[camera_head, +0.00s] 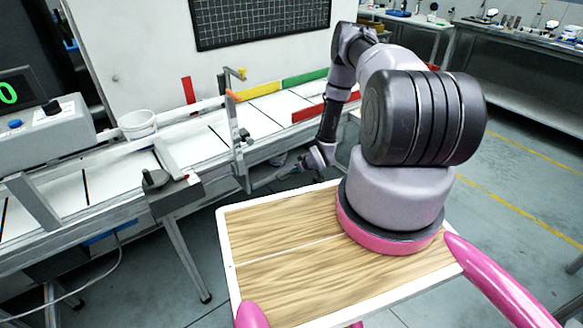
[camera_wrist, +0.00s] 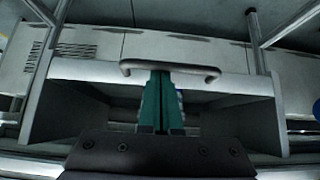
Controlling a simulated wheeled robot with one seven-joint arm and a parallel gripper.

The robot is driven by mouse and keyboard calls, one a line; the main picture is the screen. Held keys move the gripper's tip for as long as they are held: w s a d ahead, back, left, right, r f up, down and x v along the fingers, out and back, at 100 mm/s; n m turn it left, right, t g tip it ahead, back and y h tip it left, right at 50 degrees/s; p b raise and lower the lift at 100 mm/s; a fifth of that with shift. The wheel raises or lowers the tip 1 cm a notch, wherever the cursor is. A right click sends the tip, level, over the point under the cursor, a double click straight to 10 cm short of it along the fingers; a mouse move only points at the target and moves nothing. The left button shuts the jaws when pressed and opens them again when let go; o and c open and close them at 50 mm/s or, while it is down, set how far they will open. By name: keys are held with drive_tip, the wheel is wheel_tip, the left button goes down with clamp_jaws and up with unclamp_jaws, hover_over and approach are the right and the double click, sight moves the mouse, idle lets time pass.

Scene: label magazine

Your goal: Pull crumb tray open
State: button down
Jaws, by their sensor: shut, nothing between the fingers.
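In the wrist view a grey tray (camera_wrist: 90,71) has a pale rim and side walls around a dark hollow. A curved metal bar handle (camera_wrist: 208,70) sits at the middle of that rim. My gripper (camera_wrist: 161,76) has teal fingers close together, with nothing between them. The fingertips reach to the handle and overlap it in the picture; I cannot tell whether they touch it.
The conveyor (camera_head: 110,175) runs along the left, with a white cup (camera_head: 138,124) on it. A metal post bracket (camera_head: 238,140) stands close to my gripper. Metal legs (camera_wrist: 255,40) flank the tray in the wrist view. The floor right of my base is open.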

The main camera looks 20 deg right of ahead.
drive_tip(key=s+d, duration=0.2)
drive_tip(key=s, duration=0.5)
drive_tip(key=s+d, duration=0.2)
drive_tip(key=s, duration=0.6)
drive_tip(key=shift+d, duration=0.4)
